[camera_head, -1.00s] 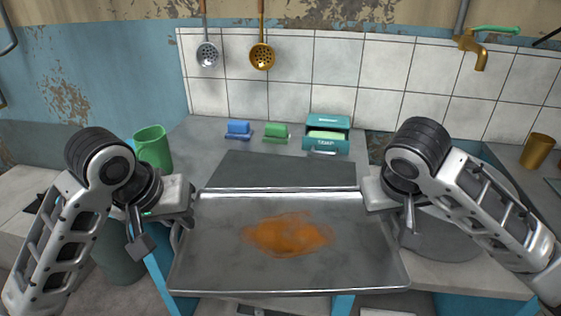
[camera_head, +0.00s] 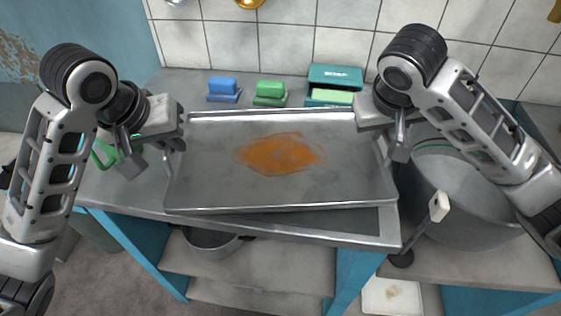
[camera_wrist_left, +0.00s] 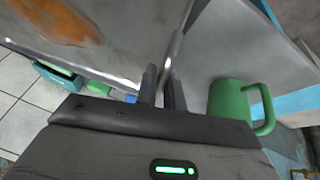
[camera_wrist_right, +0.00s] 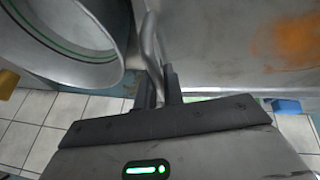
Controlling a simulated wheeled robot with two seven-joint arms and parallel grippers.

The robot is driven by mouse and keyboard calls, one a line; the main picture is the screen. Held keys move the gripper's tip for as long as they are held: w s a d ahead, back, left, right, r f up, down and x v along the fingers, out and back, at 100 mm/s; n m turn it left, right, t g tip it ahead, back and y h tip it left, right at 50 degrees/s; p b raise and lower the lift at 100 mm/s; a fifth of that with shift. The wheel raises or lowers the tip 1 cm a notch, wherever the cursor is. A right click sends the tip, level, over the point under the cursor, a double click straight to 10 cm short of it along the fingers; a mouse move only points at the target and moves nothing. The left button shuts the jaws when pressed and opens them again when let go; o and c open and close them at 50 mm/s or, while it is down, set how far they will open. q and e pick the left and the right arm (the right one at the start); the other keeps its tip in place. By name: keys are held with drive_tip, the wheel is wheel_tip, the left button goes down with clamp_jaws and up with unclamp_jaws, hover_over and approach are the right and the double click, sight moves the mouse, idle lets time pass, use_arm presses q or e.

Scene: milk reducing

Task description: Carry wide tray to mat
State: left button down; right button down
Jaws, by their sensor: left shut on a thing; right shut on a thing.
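The wide metal tray (camera_head: 220,185) has an orange stain in its middle and is over the counter. My left gripper (camera_head: 174,141) is shut on the tray's left handle, which shows between the fingers in the left wrist view (camera_wrist_left: 172,52). My right gripper (camera_head: 377,128) is shut on the right handle, also seen in the right wrist view (camera_wrist_right: 150,45). The tray looks close to level. I cannot tell whether its underside touches the counter. The mat is mostly or wholly hidden beneath the tray; a dark strip shows past its front right edge, but I cannot tell whether it is mat or shadow.
A blue sponge (camera_head: 222,88), a green sponge (camera_head: 270,93) and a teal box (camera_head: 335,78) stand behind the tray. A large metal pot (camera_head: 465,190) is close on the right. A green mug (camera_wrist_left: 228,103) stands left, partly behind my left gripper. The counter's front edge (camera_head: 270,233) is below the tray.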

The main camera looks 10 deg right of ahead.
sight(176, 161)
use_arm(q)
drive_tip(key=shift+w+a+f, duration=0.1)
drive_tip(key=shift+a, duration=0.05)
use_arm(e)
drive_tip(key=shift+d+f, duration=0.1)
drive_tip(key=shift+d, duration=0.1)
